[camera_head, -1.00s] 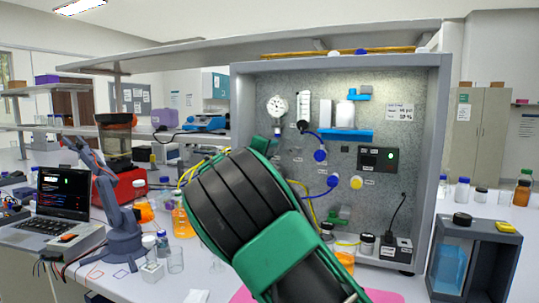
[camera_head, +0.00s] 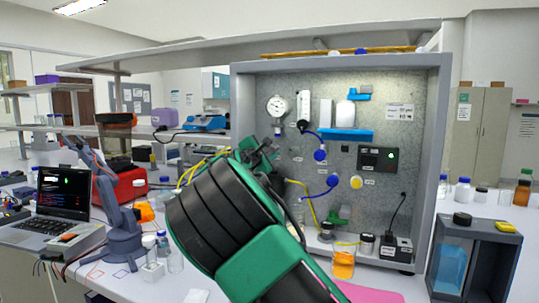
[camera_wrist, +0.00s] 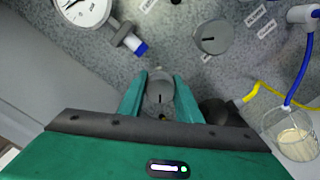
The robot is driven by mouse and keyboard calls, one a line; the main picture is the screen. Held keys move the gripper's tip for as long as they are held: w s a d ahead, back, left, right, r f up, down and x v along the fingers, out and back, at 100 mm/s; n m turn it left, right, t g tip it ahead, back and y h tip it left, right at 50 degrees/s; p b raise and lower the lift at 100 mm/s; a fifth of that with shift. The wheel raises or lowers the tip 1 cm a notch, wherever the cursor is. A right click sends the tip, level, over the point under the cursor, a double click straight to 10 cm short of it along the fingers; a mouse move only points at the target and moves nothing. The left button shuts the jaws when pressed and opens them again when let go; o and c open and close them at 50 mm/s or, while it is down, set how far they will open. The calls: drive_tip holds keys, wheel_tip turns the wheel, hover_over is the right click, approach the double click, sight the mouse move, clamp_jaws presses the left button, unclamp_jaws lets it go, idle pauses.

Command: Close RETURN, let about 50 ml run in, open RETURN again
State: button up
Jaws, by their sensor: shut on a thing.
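In the wrist view my gripper (camera_wrist: 160,86) has its two green fingers on either side of a round grey knob (camera_wrist: 160,77) with a dark slot. The fingers are shut on this knob, on the panel face. Its label cannot be read, so I cannot tell whether it is RETURN. In the head view my green and black arm hides much of the panel's lower left. An orange-filled beaker (camera_head: 343,263) stands at the foot of the panel (camera_head: 300,85), with a yellow tube near it. Its liquid level cannot be read.
A second grey knob (camera_wrist: 212,37) and a dial gauge (camera_wrist: 82,8) are close to my fingers. Blue fittings (camera_head: 319,155), a yellow fitting (camera_head: 355,182) and a control box (camera_head: 378,159) with a green light are on the panel. A laptop (camera_head: 62,195) stands left.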

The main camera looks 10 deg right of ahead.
drive_tip(key=n, duration=0.4)
drive_tip(key=shift+a+f+n, duration=0.35)
drive_tip(key=shift+n, duration=0.05)
drive_tip(key=shift+c, duration=0.2)
drive_tip(key=shift+o, duration=0.2)
drive_tip(key=n, duration=0.4)
drive_tip(key=shift+d, duration=0.1)
drive_tip(key=shift+n, duration=0.4)
drive_tip(key=o, duration=1)
drive_tip(key=shift+o, duration=0.2)
drive_tip(key=shift+d+r, duration=0.1)
drive_tip(key=shift+s, duration=0.1)
